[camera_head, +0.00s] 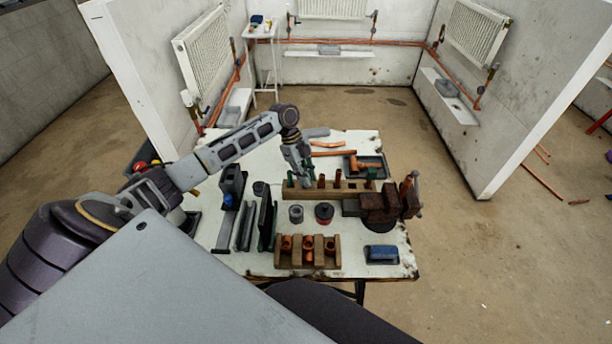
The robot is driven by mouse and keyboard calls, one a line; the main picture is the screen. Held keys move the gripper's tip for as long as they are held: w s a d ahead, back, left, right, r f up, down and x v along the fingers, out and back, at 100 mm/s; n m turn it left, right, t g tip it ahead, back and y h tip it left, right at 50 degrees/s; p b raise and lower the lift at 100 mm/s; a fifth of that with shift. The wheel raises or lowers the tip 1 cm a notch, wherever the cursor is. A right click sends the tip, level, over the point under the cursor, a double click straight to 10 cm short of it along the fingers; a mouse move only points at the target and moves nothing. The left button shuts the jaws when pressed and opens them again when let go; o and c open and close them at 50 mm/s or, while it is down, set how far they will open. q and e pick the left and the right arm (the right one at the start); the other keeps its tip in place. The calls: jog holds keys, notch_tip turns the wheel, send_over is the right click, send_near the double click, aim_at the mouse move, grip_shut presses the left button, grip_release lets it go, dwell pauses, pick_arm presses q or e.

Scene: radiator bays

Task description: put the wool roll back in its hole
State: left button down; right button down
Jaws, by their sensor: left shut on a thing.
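My left gripper (304,181) points down over the left part of the long wooden rack (352,188) on the bench. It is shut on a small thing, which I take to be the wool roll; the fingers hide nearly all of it. I cannot tell whether its lower end is above the rack or inside a hole. Green and copper-coloured upright pieces stand in the rack on both sides of the fingers. My right gripper is not in view.
The worn white bench (222,168) is crowded. A vice (385,204) stands at the right end of the rack. A grey roll (296,213), a red-and-black tin (324,213) and a block with copper fittings (308,252) lie nearer. A blue item (381,254) sits front right.

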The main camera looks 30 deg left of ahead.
pick_arm(q)
jog(key=shift+f, duration=0.45)
dwell(0.4)
jog(key=c, duration=1.4)
grip_release()
jog(key=shift+o, duration=0.5)
jog(key=shift+r, duration=0.1)
jog(key=shift+r+p, duration=3.45)
